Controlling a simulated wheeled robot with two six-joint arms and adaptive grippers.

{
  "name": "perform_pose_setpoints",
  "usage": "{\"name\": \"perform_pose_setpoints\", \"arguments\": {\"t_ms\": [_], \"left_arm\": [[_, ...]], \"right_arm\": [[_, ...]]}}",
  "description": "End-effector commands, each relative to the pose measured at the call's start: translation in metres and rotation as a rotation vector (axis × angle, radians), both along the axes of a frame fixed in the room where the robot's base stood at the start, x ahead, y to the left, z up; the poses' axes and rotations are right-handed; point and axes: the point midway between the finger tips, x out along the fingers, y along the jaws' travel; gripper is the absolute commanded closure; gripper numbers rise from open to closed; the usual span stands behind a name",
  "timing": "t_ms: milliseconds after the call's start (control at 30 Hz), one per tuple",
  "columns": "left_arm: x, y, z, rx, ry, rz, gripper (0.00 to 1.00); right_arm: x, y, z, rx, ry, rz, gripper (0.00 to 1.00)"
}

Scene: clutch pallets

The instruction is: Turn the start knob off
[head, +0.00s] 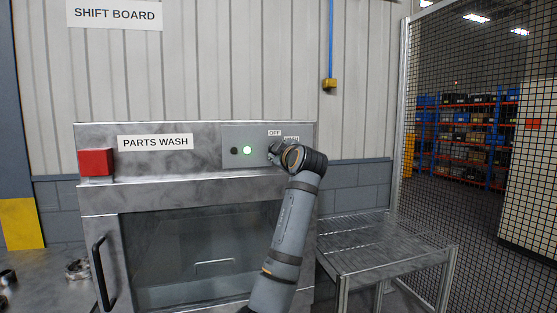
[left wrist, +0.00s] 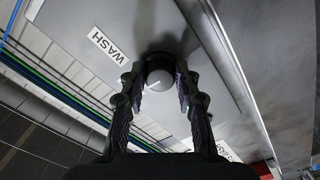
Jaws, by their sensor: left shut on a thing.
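My left gripper (left wrist: 158,87) is shut on the knob, one finger on each side. In the head view my left gripper (head: 276,154) is at the right end of the parts wash panel (head: 230,133) and hides the knob. My right gripper is not in view.
The parts washer (head: 97,197) has a red box (head: 96,162) at its upper left and a glass-fronted door with a black handle (head: 101,270). A metal rack table (head: 385,262) stands to the right, before a mesh fence (head: 460,120). Metal rings (head: 78,269) lie at the left.

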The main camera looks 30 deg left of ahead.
Motion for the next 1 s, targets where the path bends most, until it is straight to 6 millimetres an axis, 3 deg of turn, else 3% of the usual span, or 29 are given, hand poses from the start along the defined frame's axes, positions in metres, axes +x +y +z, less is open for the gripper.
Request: {"name": "perform_pose_setpoints", "arguments": {"t_ms": [300,867,900,1000], "left_arm": [[-0.0002,-0.0001,0.0015,-0.074,-0.093,-0.001,1.0],[-0.0004,-0.0002,0.0031,-0.09,-0.114,-0.001,1.0],[-0.0004,-0.0002,0.0031,-0.09,-0.114,-0.001,0.63],[-0.0003,-0.0002,0.0027,-0.091,-0.113,-0.001,0.5]], "right_arm": [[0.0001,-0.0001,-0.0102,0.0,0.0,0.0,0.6],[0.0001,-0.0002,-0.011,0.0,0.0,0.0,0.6],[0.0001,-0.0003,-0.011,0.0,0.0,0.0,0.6],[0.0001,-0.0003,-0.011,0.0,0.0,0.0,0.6]]}}
